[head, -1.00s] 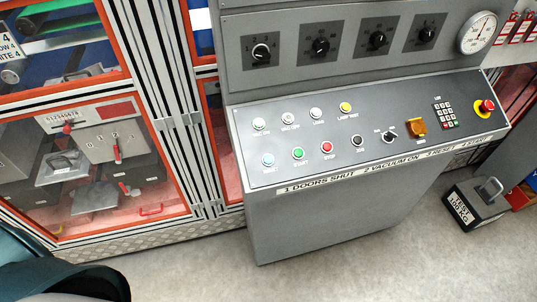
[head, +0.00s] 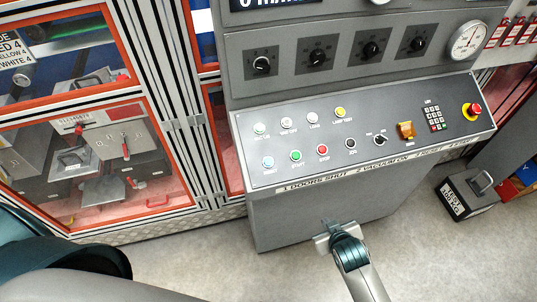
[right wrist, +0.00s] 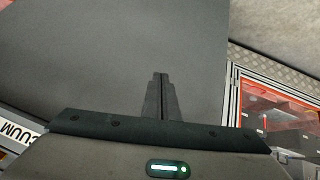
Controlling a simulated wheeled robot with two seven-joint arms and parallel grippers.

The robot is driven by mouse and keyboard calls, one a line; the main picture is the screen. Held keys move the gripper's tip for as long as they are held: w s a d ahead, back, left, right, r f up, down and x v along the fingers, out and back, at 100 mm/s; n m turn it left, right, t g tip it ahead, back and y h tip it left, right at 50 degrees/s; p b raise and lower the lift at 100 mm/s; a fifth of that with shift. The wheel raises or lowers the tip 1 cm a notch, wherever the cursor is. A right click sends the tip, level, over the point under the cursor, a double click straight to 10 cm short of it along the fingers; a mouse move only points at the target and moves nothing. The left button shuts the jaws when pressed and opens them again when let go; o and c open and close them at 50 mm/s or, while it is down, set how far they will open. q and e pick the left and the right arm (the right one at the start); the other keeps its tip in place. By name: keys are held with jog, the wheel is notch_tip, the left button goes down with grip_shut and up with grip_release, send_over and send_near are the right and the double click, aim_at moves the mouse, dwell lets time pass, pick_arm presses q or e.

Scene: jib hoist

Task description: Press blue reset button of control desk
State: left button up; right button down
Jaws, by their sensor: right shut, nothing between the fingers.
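The control desk (head: 365,105) has a sloped dark panel with rows of buttons. The blue reset button (head: 268,162) is in the lower row at the left end, with the green start button (head: 296,156) and the red stop button (head: 323,149) to its right. My right gripper (head: 335,235) is in front of the desk, below the panel's front edge, apart from the blue button. In the right wrist view its fingers (right wrist: 160,78) are together and empty, against the desk's plain grey front. My left gripper is out of view.
A labelled strip runs along the panel's front edge. A red mushroom button (head: 475,110) on yellow is at the panel's far right. A black test weight (head: 469,195) stands on the floor at right. A red-framed glazed cabinet (head: 100,150) is at left.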

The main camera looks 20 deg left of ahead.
jog(key=a+r+n+y+p, duration=0.1)
jog(key=a+r, duration=0.4)
jog(key=r, duration=0.5)
jog(key=s+a+r+n+t+y+p, duration=0.1)
jog(key=a+r+n+y, duration=0.2)
jog(key=a+r+n, duration=0.3)
jog(key=a+r+n+t+y+p, duration=0.1)
jog(key=a+r, duration=0.4)
jog(key=r, duration=1.1)
jog(key=shift+s+a+n+y+p, duration=0.4)
jog(key=shift+n+y+p, duration=0.25)
jog(key=shift+n, duration=0.55)
jog(key=b, duration=0.7)
send_over(268, 162)
jog(key=s+d, duration=0.3)
notch_tip(268, 162, down, 6)
jog(key=shift+s+a+r, duration=0.1)
jog(key=shift+a+r, duration=0.05)
jog(key=shift+r, duration=0.05)
jog(key=shift+w+a+f+b, duration=0.25)
jog(key=shift+f+b, duration=0.1)
jog(key=shift+f, duration=0.2)
jog(key=shift+w+a+f+b, duration=0.1)
jog(key=shift+w+f+b, duration=0.1)
jog(key=shift+f+b, duration=0.25)
jog(key=shift+f, duration=0.15)
